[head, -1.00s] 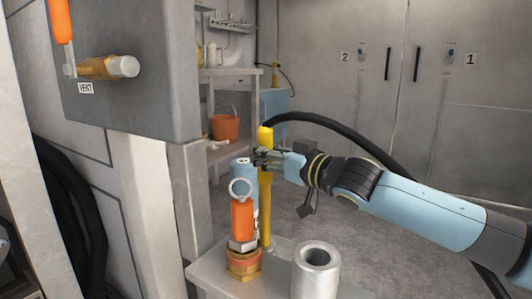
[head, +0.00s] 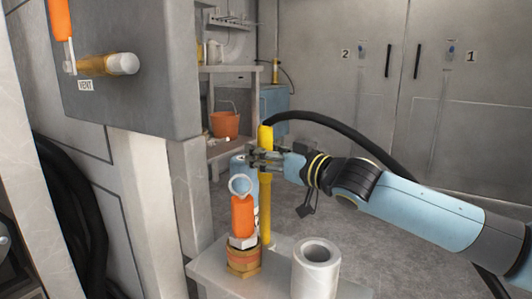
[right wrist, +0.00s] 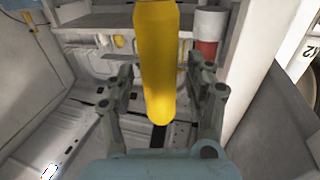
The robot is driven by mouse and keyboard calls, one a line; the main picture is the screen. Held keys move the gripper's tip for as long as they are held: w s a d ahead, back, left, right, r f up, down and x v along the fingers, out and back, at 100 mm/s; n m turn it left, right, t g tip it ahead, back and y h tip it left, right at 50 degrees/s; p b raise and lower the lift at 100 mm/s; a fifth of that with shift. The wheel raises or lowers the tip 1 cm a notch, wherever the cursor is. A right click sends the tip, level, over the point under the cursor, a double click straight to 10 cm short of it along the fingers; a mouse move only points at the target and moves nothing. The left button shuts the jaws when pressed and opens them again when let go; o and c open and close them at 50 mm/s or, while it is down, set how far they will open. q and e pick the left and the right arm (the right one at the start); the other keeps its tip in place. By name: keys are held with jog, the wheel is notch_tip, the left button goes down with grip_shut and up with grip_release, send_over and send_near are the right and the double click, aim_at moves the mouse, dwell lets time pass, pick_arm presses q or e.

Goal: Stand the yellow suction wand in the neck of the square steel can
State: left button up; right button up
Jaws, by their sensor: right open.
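The yellow suction wand (head: 265,205) stands upright behind the orange-handled brass fitting, with a black hose leaving its top. My right gripper (head: 262,160) is at the wand's upper part, coming from the right. In the right wrist view the wand (right wrist: 158,60) lies between the two fingers of this gripper (right wrist: 160,75), which are open with a gap on each side. I cannot make out the square steel can. My left gripper is not in view.
An orange-handled fitting (head: 242,218) stands on the shelf (head: 275,270) just in front of the wand. A hollow grey cylinder (head: 316,268) stands to its right. The black hose (head: 340,130) arcs behind my arm. A grey panel (head: 135,70) projects at the upper left.

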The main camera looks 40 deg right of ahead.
notch_tip(320, 180, up, 10)
dwell(0.5)
dwell(0.3)
